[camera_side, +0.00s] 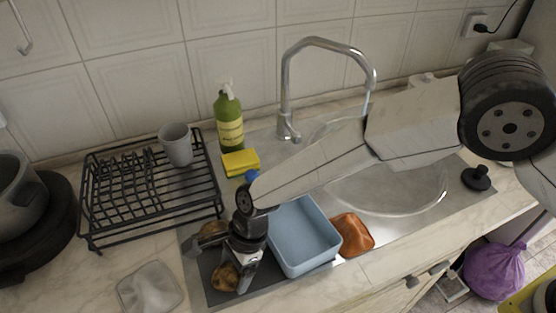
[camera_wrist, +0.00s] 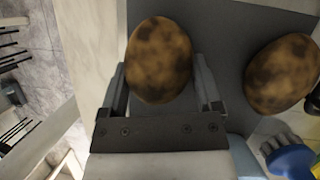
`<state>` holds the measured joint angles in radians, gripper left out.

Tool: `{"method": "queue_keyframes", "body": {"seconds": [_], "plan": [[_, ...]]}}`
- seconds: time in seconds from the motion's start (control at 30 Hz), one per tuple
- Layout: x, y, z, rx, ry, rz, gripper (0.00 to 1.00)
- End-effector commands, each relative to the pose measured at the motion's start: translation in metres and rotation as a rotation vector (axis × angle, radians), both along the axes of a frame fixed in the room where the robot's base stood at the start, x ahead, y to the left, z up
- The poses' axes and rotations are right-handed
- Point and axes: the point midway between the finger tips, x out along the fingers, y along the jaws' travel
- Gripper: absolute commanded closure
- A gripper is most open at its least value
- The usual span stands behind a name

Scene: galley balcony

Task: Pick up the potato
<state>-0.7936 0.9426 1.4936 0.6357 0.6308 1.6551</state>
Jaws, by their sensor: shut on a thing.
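A brown, mottled potato (camera_wrist: 158,60) sits between the two fingers of my gripper (camera_wrist: 160,82) in the wrist view, with a finger against each side. In the side view, my gripper (camera_side: 240,272) points down at the front left of the sink unit, and the held potato (camera_side: 224,278) shows at its left. A second potato (camera_wrist: 282,74) lies apart to the right in the wrist view. It shows behind my gripper in the side view (camera_side: 211,231), partly hidden. I cannot tell whether the held potato touches the dark grey surface (camera_wrist: 226,30) below.
A light-blue basin (camera_side: 329,254) stands close right of my gripper, with an orange-brown cloth (camera_side: 354,235) beyond. A black dish rack (camera_side: 110,225) with a grey cup (camera_side: 176,144) is at left. A yellow sponge (camera_side: 240,162), green spray bottle (camera_side: 229,120) and tap (camera_side: 285,85) stand behind.

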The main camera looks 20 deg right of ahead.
Motion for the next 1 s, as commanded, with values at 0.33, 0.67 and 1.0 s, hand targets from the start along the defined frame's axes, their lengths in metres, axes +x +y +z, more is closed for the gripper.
{"method": "queue_keyframes", "body": {"seconds": [0.33, 0.67, 1.0], "plan": [[0.0, 0.001, 0.032, 0.003, -0.001, 0.001, 0.84], [-0.022, -0.02, 0.065, 0.002, -0.001, 0.0, 0.84], [-0.052, -0.05, 0.099, 0.002, -0.001, 0.0, 0.84]]}}
